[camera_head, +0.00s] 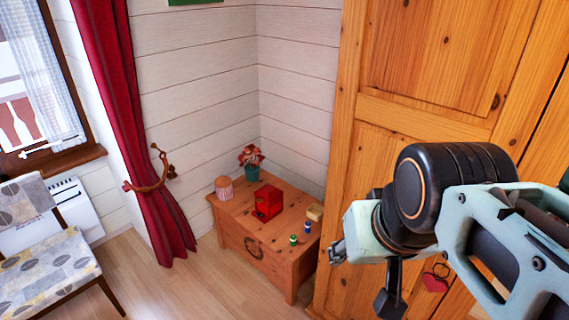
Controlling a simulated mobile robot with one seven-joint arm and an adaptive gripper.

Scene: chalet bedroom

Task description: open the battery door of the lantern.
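A small red boxy object (267,202), which looks like the lantern, stands upright on the low wooden chest (231,218) in the corner. It is too small in view to make out its battery door. My arm comes in from the right, large and close to the camera. A dark end part that looks like my gripper (388,300) hangs low, in front of the wardrobe and right of the chest. It is well apart from the red object. Its fingers are hard to make out, and I cannot tell whether they are open.
A flower pot (253,172), a striped pink container (224,187), a small tan block (314,213), and green (293,239) and blue (307,226) cylinders share the chest top. The tall wardrobe (440,65) stands right; a chair (45,250) left. The floor (190,290) before the chest is clear.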

